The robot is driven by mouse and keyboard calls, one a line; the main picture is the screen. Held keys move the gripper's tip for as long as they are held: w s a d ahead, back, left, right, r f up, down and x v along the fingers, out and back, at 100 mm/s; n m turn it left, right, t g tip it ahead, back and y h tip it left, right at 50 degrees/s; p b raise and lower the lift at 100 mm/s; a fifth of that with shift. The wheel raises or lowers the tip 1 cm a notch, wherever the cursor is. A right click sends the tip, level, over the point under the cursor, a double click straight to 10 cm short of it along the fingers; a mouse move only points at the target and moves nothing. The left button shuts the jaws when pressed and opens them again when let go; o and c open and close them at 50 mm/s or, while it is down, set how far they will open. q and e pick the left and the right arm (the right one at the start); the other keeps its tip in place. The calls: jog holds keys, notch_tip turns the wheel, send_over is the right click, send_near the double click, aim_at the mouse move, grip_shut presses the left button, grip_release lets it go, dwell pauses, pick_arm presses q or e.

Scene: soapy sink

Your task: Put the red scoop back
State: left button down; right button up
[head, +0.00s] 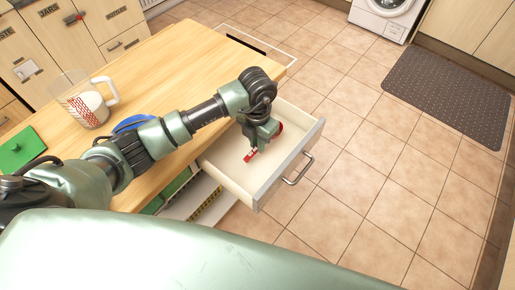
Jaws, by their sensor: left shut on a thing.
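My left gripper (256,148) is over the open drawer (261,187) of the wooden counter, pointing down. It is shut on the red scoop (250,155), which shows as a small red piece below the fingers, with more red at the right of the gripper. The gripper hides much of the scoop. I cannot tell whether the scoop touches the drawer floor. The visible part of the drawer floor is bare. My right gripper is not in view.
On the wooden counter (190,55) stand a clear measuring jug (82,103) with white content and a green box (20,149). A blue thing (131,123) lies partly behind my arm. Tiled floor (350,180) lies clear right of the drawer; a dark mat (447,95) lies beyond.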

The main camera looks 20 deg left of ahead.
pick_arm(q)
notch_tip(320, 180, down, 4)
jog(key=shift+f, duration=0.1)
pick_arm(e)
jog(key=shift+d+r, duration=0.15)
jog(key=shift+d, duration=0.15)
pick_arm(q)
jog(key=shift+f, duration=0.15)
jog(key=c, duration=1.4)
grip_release()
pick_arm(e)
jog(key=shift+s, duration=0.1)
